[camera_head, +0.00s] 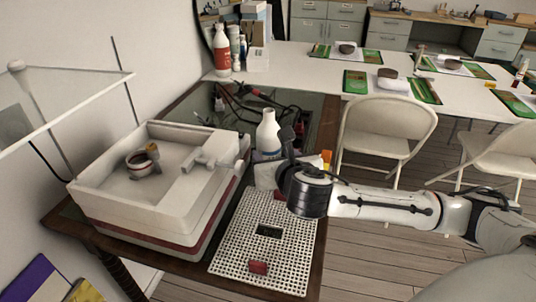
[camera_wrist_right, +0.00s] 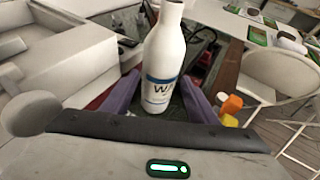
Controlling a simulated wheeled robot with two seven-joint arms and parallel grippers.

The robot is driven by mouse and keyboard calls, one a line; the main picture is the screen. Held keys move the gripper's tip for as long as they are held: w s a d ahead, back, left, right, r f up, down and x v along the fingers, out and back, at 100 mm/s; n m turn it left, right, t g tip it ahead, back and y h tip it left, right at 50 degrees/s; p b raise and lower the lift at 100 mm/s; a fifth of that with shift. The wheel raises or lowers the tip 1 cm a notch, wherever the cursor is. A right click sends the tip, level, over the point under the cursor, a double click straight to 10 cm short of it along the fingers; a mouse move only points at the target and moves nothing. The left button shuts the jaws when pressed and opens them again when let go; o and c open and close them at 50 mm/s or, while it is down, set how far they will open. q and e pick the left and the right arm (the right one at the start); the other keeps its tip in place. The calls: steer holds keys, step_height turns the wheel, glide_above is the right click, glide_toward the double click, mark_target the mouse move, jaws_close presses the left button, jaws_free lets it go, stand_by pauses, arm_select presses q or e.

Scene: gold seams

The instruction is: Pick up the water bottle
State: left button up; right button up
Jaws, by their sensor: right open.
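The water bottle (camera_head: 268,131) is white with a blue band and dark lettering. It stands upright on the dark table beside the white basin unit. In the right wrist view the bottle (camera_wrist_right: 163,62) stands between the two purple fingers of my right gripper (camera_wrist_right: 160,98), which are spread apart on either side of it. I see a gap on the right side; whether the left finger touches is unclear. In the head view my right gripper (camera_head: 277,165) reaches in from the right, low at the bottle, and hides its lower part. My left gripper is not in view.
The white basin unit (camera_head: 110,213) stands close on the left. A white perforated board (camera_head: 240,240) lies in front. Orange bottles (camera_wrist_right: 232,104) stand right of the gripper. Cables and tools (camera_head: 245,95) lie behind. Folding chairs (camera_head: 385,128) stand to the right.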

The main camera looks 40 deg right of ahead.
mark_target(268, 151)
steer(key=shift+f+b+x, duration=0.15)
steer(key=shift+b+x, duration=0.2)
steer(key=shift+x, duration=1.05)
steer(key=shift+f+b+x, duration=0.1)
steer(key=shift+b+x, duration=0.2)
steer(key=shift+x, duration=1.05)
steer(key=shift+a, duration=0.1)
steer(key=c, duration=0.9)
steer(key=shift+c, duration=0.4)
steer(key=shift+o, duration=0.2)
steer(key=shift+r, duration=0.2)
